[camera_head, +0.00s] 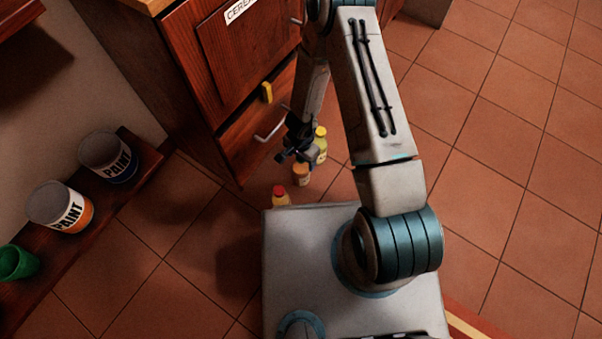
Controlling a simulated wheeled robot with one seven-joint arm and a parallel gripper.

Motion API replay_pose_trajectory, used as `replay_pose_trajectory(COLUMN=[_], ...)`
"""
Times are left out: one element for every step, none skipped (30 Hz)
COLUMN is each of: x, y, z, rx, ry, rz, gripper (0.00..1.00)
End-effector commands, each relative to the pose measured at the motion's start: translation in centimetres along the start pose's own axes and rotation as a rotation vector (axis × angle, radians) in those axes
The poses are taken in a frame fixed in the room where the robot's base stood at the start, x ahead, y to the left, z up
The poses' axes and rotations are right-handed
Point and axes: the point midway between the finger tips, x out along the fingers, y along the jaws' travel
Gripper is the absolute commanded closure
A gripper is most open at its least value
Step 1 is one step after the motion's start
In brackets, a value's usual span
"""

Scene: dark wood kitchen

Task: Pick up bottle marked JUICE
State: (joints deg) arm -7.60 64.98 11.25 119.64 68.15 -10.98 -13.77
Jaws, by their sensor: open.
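Several small bottles stand on the tiled floor beside the dark wood cabinet. One has a yellow cap and pale yellow body (321,150). One is orange with a pale top (301,177), and one has a red cap and yellow-orange body (281,196), its lower part hidden behind my base. I cannot read a JUICE label on any of them. My gripper (294,155) is open and empty, pointing down above and just left of the yellow-capped bottle in the picture. It overlaps that bottle in the view, and I cannot tell whether it touches it.
A low wooden shelf (95,215) at left holds two PAINT cans (110,157) and a green cup (16,263). Floor at right is clear.

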Motion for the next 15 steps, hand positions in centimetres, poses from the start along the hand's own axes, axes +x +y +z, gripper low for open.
replay_pose_trajectory(x=[1.07, 1.3, 1.53, 1.65, 1.73, 1.78, 1.78, 1.76, 1.73, 1.71, 1.7, 1.69, 1.69, 1.69, 1.69], y=[0.02, -0.01, -0.03, -0.03, -0.04, -0.04, -0.04, -0.04, -0.04, -0.04, -0.04, -0.04, -0.03, -0.03, -0.03], z=[-0.07, -0.08, -0.07, -0.06, -0.05, -0.04, -0.04, -0.04, -0.05, -0.05, -0.05, -0.05, -0.05, -0.06, -0.06], rx=[0.002, 0.002, 0.001, 0.001, 0.0, 0.0, -0.001, -0.001, -0.001, -0.001, -0.001, -0.001, -0.001, -0.001, -0.001], ry=[0.0, 0.0, 0.0, 0.0, 0.0, 0.0, 0.0, 0.0, 0.0, 0.0, 0.0, 0.0, 0.0, 0.001, 0.001], rz=[0.001, 0.0, 0.0, 0.0, 0.0, 0.0, 0.0, 0.0, 0.0, 0.0, 0.0, 0.0, 0.0, 0.0, 0.0], gripper=[0.31, 0.31, 0.31, 0.31, 0.31, 0.31, 0.31, 0.31, 0.31, 0.31, 0.31, 0.31, 0.34, 0.42, 0.54])
